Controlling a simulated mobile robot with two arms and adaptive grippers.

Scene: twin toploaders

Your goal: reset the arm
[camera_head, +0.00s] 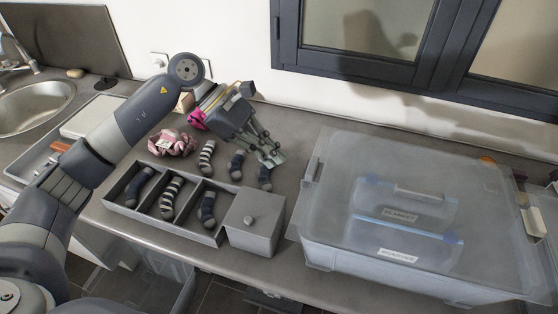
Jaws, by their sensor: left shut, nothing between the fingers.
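My left arm comes in from the left and reaches over the grey counter (290,107). Its gripper (275,157) is shut and empty, above the counter behind the grey divided tray. The fingertips are close to a dark sock (265,176); I cannot tell whether they touch it. My right gripper is not in view.
The divided tray (118,206) holds socks in its compartments, with a lidded grey box (257,236) at its right. More socks, one striped (207,158), and a pink bundle (172,142) lie behind it. A large translucent bin (330,240) fills the right side. A sink (35,105) is at left.

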